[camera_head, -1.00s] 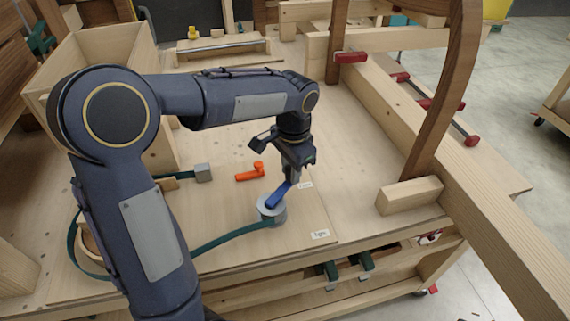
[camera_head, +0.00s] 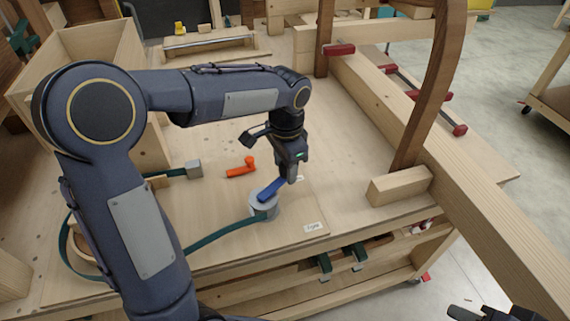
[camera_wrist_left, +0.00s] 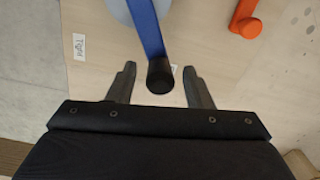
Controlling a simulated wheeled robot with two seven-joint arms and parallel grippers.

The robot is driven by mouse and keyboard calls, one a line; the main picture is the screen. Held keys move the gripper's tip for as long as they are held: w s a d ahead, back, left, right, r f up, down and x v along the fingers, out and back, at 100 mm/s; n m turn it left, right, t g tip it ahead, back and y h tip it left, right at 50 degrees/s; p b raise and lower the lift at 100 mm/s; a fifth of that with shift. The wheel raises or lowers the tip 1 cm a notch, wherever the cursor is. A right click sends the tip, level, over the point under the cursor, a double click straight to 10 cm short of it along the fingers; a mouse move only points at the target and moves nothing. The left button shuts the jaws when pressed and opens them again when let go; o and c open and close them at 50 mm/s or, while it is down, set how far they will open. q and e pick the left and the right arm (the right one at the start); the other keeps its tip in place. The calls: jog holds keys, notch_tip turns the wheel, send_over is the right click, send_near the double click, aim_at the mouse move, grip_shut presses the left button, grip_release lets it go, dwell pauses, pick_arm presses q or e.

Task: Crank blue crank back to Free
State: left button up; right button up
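The blue crank (camera_head: 270,190) sits on a round grey hub (camera_head: 264,209) on the wooden board. Its arm points up and right in the head view, toward my left gripper (camera_head: 290,178). In the left wrist view the blue arm (camera_wrist_left: 147,30) ends in a black knob (camera_wrist_left: 160,76). My left gripper (camera_wrist_left: 160,85) is open, with one finger on each side of the knob and a visible gap at both sides. A "Tight" label (camera_wrist_left: 78,47) lies left of the crank there. Another label (camera_wrist_left: 174,70) is mostly hidden behind the knob.
An orange crank (camera_head: 241,167) lies up and left of the blue one. A green strap (camera_head: 225,234) runs from the hub. A wooden block (camera_head: 400,186) and chair frame stand at right. A dark part, seemingly my right gripper (camera_head: 490,312), shows at the bottom edge.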

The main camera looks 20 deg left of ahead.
pick_arm(q)
notch_tip(320, 180, up, 8)
jog(key=shift+f, duration=0.25)
jog(key=shift+s+r, duration=0.1)
jog(key=shift+r, duration=0.05)
dwell(0.3)
